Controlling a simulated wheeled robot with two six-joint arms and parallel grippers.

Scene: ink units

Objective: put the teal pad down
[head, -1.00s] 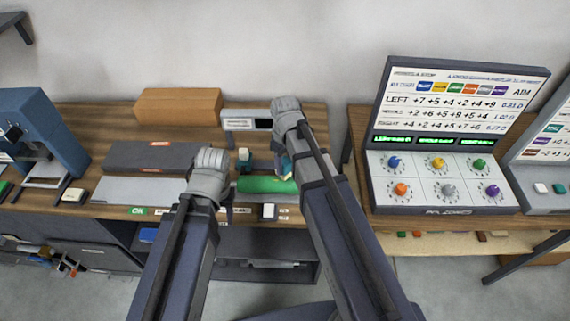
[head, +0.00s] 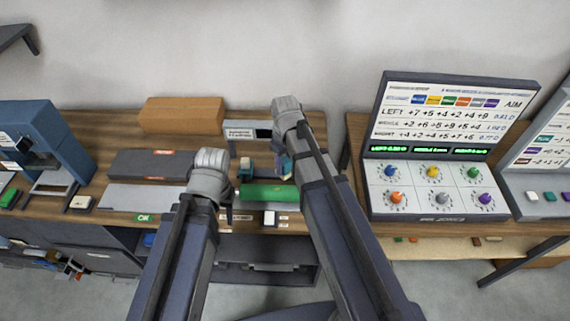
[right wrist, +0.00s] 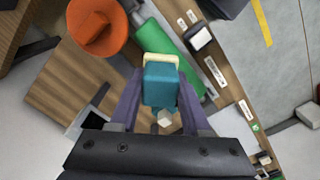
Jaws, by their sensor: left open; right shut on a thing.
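The teal pad (right wrist: 160,84), a small block with a cream end, is held between the fingers of my right gripper (right wrist: 163,105) in the right wrist view. In the head view the pad (head: 285,165) shows only partly beside my right arm, just above the right end of a green roll (head: 265,193). I cannot tell whether the pad touches anything below it. My left gripper (head: 228,212) is open, left of the green roll and mostly hidden by its own wrist.
A small cream-topped block (head: 246,167) stands behind the roll. A grey display box (head: 240,131) and an orange-brown box (head: 182,110) are at the back. An orange round thing (right wrist: 96,26) is near the pad. A knob console (head: 428,190) stands right.

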